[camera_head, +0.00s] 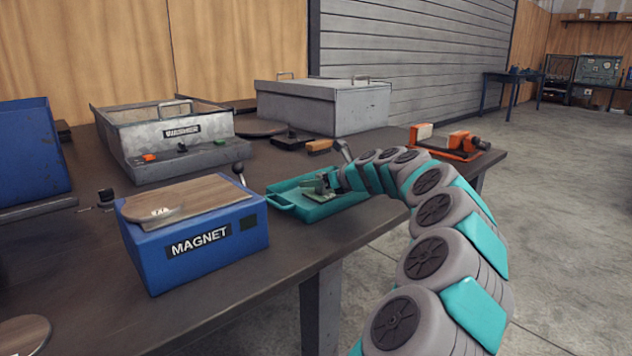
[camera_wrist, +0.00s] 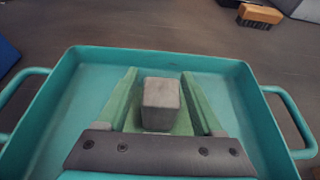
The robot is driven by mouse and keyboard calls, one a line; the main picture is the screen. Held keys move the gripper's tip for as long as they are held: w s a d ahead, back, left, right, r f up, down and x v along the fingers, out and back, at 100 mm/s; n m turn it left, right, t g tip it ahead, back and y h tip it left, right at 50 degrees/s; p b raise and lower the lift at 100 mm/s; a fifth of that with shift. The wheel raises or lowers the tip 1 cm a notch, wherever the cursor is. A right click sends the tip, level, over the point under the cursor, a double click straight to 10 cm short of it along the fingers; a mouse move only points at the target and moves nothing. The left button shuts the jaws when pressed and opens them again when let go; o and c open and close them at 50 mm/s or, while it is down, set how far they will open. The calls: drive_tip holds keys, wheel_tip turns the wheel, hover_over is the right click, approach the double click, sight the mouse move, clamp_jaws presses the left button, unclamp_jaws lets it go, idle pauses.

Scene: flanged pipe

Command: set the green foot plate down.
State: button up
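The green foot plate (camera_head: 318,190) is in a teal tray (camera_head: 290,208) on the table, with my gripper over it at the end of my arm. In the wrist view, the plate (camera_wrist: 182,124) shows as green between two raised green strips, and a grey square block (camera_wrist: 162,104) stands in the middle. The teal tray (camera_wrist: 62,95) surrounds it. My gripper's dark bolted bar (camera_wrist: 160,155) covers the near side of the plate. I cannot tell whether the green strips are fingers or part of the plate, nor whether the gripper grips it.
A blue magnet box (camera_head: 205,250) stands just left of the tray. A grey washer bin (camera_head: 165,135) and a closed grey box (camera_head: 325,105) are behind. A wooden brush (camera_head: 319,146) and an orange fixture (camera_head: 455,150) lie beyond the tray. The table's front edge is close.

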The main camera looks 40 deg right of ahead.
drive_tip(key=shift+s+r, duration=0.1)
drive_tip(key=shift+r, duration=0.1)
drive_tip(key=v, duration=1.1)
drive_tip(key=shift+s, duration=0.35)
